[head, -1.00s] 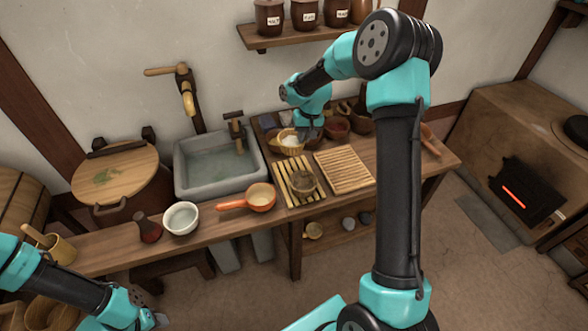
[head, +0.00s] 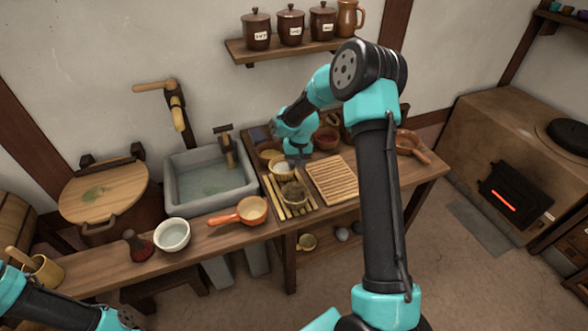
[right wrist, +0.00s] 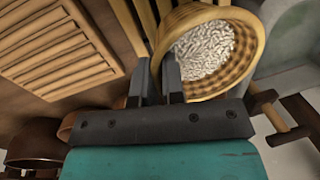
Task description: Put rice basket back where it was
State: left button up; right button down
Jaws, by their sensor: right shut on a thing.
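The rice basket is a small tan woven basket (right wrist: 246,67) with white rice (right wrist: 203,48) in it, filling much of the right wrist view's upper middle. In the head view the basket (head: 281,169) is at the back of the slatted rack, behind the sieve. My right gripper (right wrist: 158,75) is shut on the basket's near side. In the head view the right gripper (head: 298,161) reaches down from behind, and its fingertips are partly hidden. Whether the basket touches the rack is unclear. My left arm shows at bottom left, with its fingers out of frame.
The slatted rack (head: 272,196) carries a sieve (head: 294,191). A ribbed board (head: 331,180) lies right of it. A stone sink (head: 172,187) is at left, an orange pan (head: 251,210) in front. Brown bowls (head: 326,137) stand behind. A shelf of jars (head: 291,46) hangs above.

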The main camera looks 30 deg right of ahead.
jog(key=shift+f, duration=1.55)
jog(key=c, duration=1.2)
grip_release()
jog(key=shift+f, duration=0.15)
jog(key=r, duration=0.4)
jog(key=d+r, duration=0.1)
jog(key=r, duration=0.3)
jog(key=d+r, duration=0.1)
jog(key=r, duration=0.3)
jog(key=shift+s, duration=0.3)
